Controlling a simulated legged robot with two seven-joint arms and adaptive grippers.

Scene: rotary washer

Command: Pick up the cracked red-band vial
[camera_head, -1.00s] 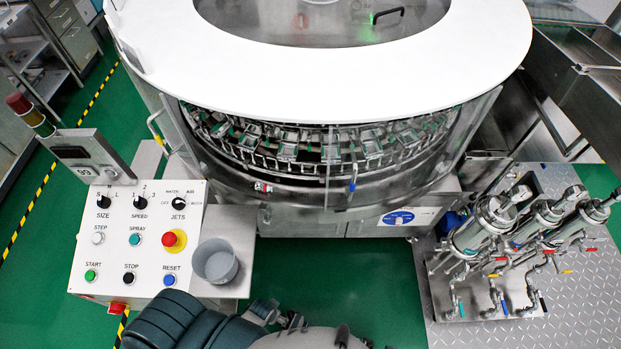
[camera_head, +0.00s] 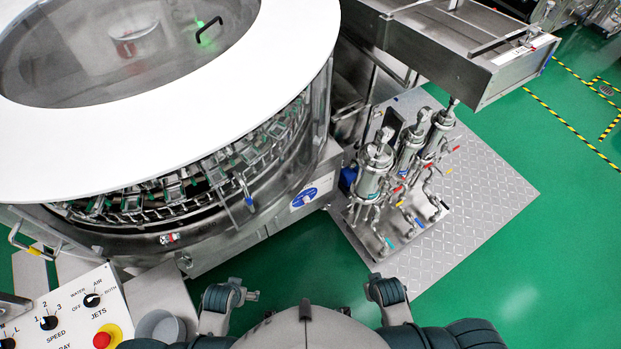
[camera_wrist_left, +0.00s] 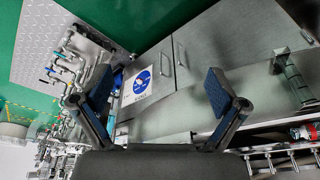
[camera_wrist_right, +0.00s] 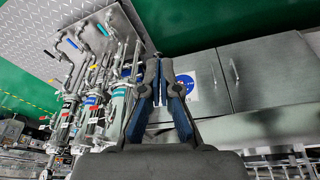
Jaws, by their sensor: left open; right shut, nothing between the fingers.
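A small red and white item (camera_head: 170,238) lies on the lower front ledge of the rotary washer (camera_head: 215,215). It also shows at the right edge of the left wrist view (camera_wrist_left: 303,132). It is too small to tell whether it is a vial with a red band or cracked. My left gripper (camera_head: 252,295) is open and empty, apart from the item; its spread fingers show in the left wrist view (camera_wrist_left: 160,88). My right gripper (camera_head: 376,278) is shut and empty, with its fingers together in the right wrist view (camera_wrist_right: 161,85).
A control panel (camera_head: 60,315) and a grey cup (camera_head: 160,328) are at lower left. Several metal filter housings (camera_head: 375,165) with valves stand on a tread plate (camera_head: 485,180) to the right. A steel trough (camera_head: 450,50) is behind. Green floor (camera_head: 540,250) is clear at right.

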